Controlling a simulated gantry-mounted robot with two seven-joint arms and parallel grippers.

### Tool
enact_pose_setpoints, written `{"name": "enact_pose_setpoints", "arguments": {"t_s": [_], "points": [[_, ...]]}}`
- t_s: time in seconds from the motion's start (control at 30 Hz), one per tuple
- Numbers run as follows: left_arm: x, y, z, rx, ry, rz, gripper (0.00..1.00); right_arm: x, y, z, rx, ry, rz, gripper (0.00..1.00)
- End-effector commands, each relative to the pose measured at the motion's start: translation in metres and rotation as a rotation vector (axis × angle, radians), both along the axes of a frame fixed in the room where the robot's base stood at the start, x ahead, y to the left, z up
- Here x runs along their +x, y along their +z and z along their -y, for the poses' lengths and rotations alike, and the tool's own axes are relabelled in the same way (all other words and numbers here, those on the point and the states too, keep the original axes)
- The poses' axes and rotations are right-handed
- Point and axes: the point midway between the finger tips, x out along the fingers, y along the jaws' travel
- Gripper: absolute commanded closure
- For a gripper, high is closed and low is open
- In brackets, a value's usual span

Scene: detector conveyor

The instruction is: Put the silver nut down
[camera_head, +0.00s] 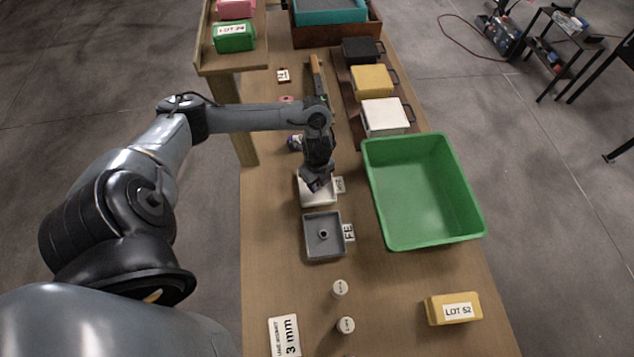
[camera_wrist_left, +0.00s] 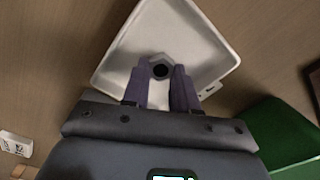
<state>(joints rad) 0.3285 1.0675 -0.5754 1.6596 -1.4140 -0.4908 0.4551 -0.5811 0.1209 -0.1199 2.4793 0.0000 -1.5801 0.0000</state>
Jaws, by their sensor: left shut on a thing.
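My left gripper (camera_head: 317,184) points down over a small white tray (camera_head: 322,201). In the left wrist view, the two dark fingers (camera_wrist_left: 160,78) are shut on the silver nut (camera_wrist_left: 158,58), a hexagon with a dark hole. The white tray (camera_wrist_left: 205,45) spreads out behind the nut. I cannot tell whether the nut touches the tray floor. In the head view the nut is hidden by the gripper. My right gripper is not in view.
A grey tray (camera_head: 314,252) marked FE, with a ring-like piece in it, sits just nearer. A large green bin (camera_head: 425,190) stands to the right. White, yellow and black boxes line the back right. Two small white cylinders (camera_head: 340,289) and a yellow LOT 52 block (camera_head: 452,309) lie nearer.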

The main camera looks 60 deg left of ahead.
Motion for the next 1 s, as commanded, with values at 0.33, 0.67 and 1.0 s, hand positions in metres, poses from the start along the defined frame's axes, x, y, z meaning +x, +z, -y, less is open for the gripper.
{"name": "enact_pose_setpoints", "arguments": {"t_s": [0.33,0.67,1.0], "points": [[0.0,-0.003,0.0,0.0,0.0,0.0,0.66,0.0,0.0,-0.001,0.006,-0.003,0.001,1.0],[0.0,-0.003,0.0,0.0,0.0,0.0,0.47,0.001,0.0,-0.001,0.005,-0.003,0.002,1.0],[0.001,0.02,0.0,0.002,-0.001,0.004,0.47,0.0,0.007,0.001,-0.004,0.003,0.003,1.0]]}}
